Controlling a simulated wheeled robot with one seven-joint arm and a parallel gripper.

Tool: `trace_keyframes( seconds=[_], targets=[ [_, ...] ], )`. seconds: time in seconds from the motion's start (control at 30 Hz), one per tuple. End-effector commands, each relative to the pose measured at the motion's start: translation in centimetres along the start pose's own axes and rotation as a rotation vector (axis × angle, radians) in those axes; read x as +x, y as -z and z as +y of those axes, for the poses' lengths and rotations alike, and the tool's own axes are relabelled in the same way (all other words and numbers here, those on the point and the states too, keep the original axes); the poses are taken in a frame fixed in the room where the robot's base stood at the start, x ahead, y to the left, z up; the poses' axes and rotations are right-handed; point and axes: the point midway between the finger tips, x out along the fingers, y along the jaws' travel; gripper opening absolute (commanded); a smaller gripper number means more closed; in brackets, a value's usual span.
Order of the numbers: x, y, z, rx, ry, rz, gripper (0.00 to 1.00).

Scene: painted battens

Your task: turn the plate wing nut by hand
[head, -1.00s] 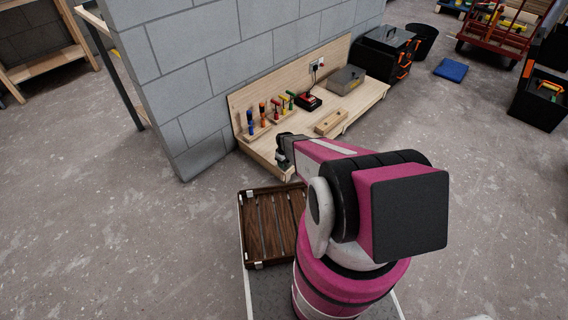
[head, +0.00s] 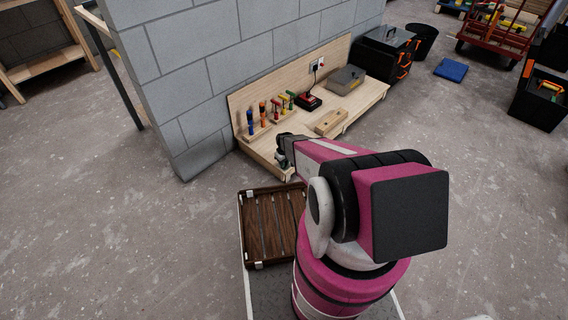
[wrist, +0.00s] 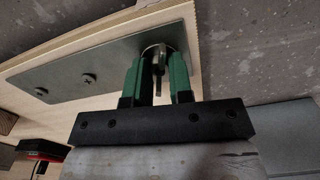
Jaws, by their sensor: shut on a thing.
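In the wrist view a grey metal plate (wrist: 75,75) with dark screws is fixed to the pale wooden bench. The wing nut (wrist: 158,65) stands at the plate's end near the bench edge. My gripper (wrist: 159,72), with green finger pads, has one finger on each side of the wing nut and is shut on it. In the head view my gripper (head: 284,158) is at the near left end of the bench, mostly hidden by my arm; the plate and wing nut cannot be made out there.
The bench (head: 262,150) stands against a grey block wall (head: 210,60). Screwdrivers (head: 262,113), a wooden block (head: 331,121) and a grey box (head: 345,79) are on it. A brown slatted tray (head: 270,262) lies in front. Open floor is to the left.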

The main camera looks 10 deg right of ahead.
Motion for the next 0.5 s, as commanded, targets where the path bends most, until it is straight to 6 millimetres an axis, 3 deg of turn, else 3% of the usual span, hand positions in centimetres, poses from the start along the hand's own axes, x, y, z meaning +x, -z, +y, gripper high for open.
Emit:
trace_keyframes(
  seconds=[0.5],
  targets=[
    [-0.06,0.02,-0.01,0.472,0.0,0.0,0.0]
  ],
)
